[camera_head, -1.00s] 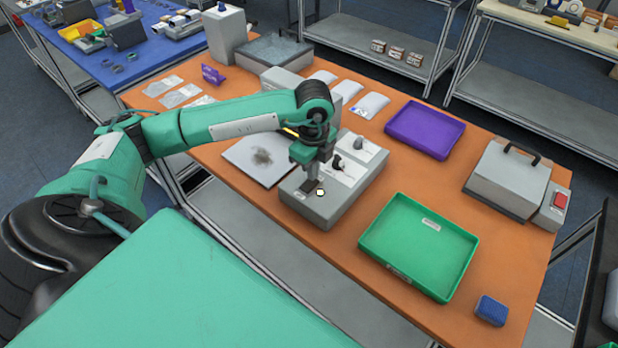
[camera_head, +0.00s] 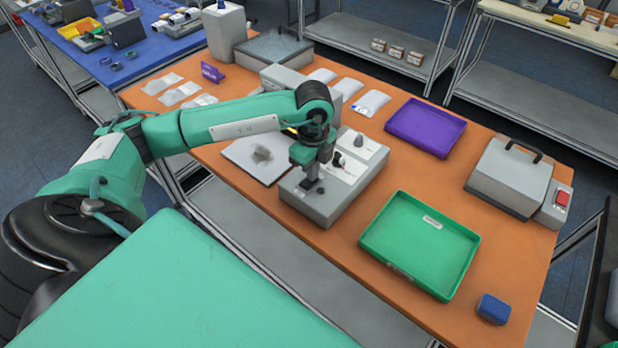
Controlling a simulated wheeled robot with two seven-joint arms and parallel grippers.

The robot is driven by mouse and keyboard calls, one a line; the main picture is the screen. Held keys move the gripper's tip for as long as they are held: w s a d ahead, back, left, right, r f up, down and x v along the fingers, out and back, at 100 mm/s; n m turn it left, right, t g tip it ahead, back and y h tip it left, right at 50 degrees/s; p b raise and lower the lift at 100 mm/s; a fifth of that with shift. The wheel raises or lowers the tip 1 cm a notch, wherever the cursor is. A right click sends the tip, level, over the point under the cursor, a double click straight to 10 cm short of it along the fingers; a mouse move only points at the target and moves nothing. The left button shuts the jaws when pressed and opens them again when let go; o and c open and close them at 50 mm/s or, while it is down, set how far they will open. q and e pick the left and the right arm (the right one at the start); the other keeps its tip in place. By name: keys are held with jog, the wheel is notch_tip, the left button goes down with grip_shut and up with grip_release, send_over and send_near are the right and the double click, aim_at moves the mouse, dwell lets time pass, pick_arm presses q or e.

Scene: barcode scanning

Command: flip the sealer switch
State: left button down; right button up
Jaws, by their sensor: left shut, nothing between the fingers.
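The sealer, a grey box-shaped machine (camera_head: 335,208), stands on the orange table in the middle of the head view, with black controls on its light top panel. My left gripper (camera_head: 313,188) points down onto the front left part of its top, closed with nothing seen between the fingers. The fingertips are at or very near the surface; I cannot tell whether they touch. They hide the spot below them, and the wrist covers part of the panel. A dark knob (camera_head: 338,160) shows just right of the wrist. My right gripper is out of view.
A green tray (camera_head: 372,246) lies right of the sealer, with a purple tray (camera_head: 460,131) behind it. A grey case (camera_head: 508,180) beside a red-switched box (camera_head: 548,216) stands at the right. A blue block (camera_head: 493,309) lies near the front edge. White pouches (camera_head: 371,103) lie behind.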

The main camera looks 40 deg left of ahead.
pick_arm(q)
jog(key=shift+r+p, duration=1.5)
jog(key=shift+r, duration=1.15)
jog(key=shift+r+p, duration=0.4)
jog(key=shift+r, duration=0.45)
